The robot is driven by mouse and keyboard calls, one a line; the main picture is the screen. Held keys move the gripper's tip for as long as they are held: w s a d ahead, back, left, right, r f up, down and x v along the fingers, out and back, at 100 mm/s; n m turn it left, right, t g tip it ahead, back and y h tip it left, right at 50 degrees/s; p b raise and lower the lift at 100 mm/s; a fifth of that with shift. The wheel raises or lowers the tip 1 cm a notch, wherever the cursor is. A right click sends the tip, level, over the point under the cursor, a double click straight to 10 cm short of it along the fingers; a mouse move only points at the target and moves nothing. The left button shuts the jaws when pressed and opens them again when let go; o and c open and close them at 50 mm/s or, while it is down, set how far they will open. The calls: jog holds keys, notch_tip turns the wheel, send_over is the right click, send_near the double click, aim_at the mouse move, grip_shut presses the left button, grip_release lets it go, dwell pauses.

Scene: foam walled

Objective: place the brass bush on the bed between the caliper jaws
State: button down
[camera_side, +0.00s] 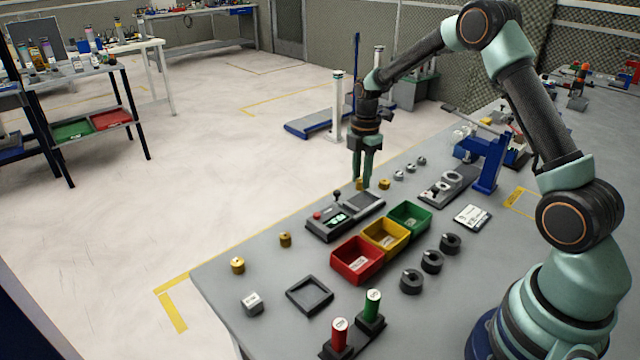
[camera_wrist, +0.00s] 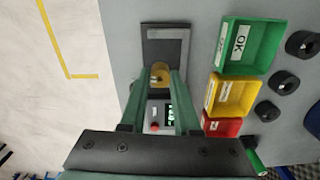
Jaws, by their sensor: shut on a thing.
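My gripper (camera_side: 363,185) is shut on a brass bush (camera_side: 359,184), held above the table near the gauge's far end. The wrist view shows the bush (camera_wrist: 160,73) between my fingertips (camera_wrist: 162,78), over the gauge's grey plate as seen from above. The dark grey gauge (camera_side: 335,222) has a lit display, a red button and a flat plate (camera_wrist: 166,45). Another dark fixture (camera_side: 430,195) with pale metal parts lies to the right. I cannot tell the caliper jaws for certain in either view.
Red (camera_side: 346,268), yellow (camera_side: 375,242) and green (camera_side: 421,223) bins stand beside the gauge. Black rings (camera_side: 432,261) lie to their right. Other brass pieces (camera_side: 285,240) and small steel pieces (camera_side: 410,169) stand on the table. A black square tray (camera_side: 297,306) lies near the front.

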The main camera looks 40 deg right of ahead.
aim_at(361, 180)
jog(key=shift+f, duration=2.15)
jog(key=c, duration=0.6)
grip_release()
jog(key=shift+f, duration=0.1)
jog(key=shift+c, duration=0.2)
